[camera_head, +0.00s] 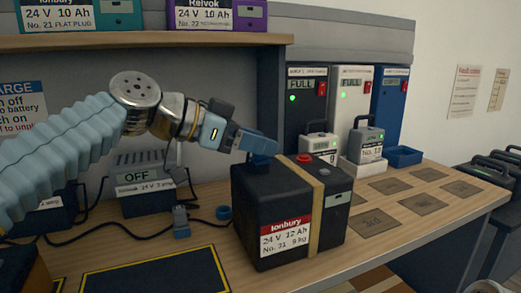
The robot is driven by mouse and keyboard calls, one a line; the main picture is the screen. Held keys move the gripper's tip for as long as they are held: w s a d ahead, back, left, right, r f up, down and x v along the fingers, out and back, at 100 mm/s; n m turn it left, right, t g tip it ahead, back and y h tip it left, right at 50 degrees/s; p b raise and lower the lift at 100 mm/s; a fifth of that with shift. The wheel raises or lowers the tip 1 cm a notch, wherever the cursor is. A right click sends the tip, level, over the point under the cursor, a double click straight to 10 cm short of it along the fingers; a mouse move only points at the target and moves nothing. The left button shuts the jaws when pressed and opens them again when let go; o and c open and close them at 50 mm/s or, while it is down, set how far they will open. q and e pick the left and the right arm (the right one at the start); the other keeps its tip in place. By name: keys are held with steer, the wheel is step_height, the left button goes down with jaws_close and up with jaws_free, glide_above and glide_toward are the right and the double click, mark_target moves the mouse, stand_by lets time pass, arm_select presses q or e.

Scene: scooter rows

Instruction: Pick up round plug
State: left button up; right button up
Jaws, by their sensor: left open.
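A blue-grey, more angular plug (180,222) lies farther left, at the end of a cable. The black Ionbury battery (259,200) stands upright on the bench, with a tan strap around it and a red button on top. My left gripper (262,150) is open at the battery's top left edge, above and right of the round plug. I cannot tell whether its fingers touch the battery. My right gripper is not in view.
Chargers, one marked OFF (146,188), stand behind with black cables on the bench. A yellow-edged dark mat (155,275) lies in front. Three charging cabinets (349,95), smaller batteries and a blue tray (403,156) stand at the back. A shelf (150,41) hangs above my arm.

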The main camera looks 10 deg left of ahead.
arm_select(q)
steer(key=shift+x, duration=1.45)
steer(key=shift+w, duration=0.1)
jaws_close()
steer(key=shift+r, duration=0.2)
